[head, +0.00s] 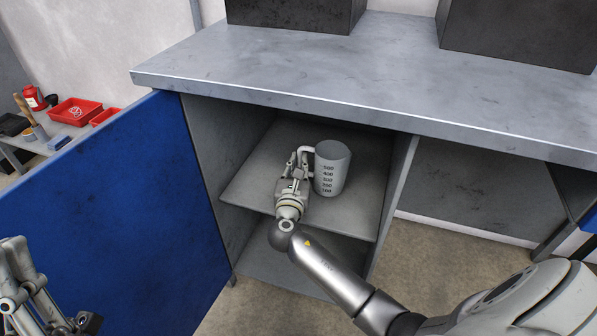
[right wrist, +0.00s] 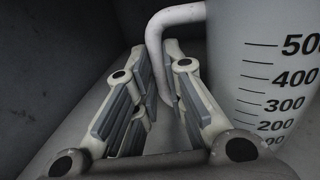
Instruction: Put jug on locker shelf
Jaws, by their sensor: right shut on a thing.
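The grey measuring jug (head: 332,168), with dark volume marks, is upright inside the locker at the shelf (head: 265,160). Its base is at the shelf surface; I cannot tell for certain whether it bears on it. My right gripper (head: 301,158) is shut on the jug's handle, left of the jug body. In the right wrist view the jug (right wrist: 268,75) fills the right side, and its pale handle comes down between the fingers of the gripper (right wrist: 158,85). My left gripper (head: 30,285) shows only partly at the lower left, away from the jug; its jaw state is unclear.
The locker's blue door (head: 120,215) stands open on the left. A grey worktop (head: 290,70) lies above the locker, with dark boxes on it. A side table with red trays (head: 75,110) is at far left. The shelf is otherwise clear.

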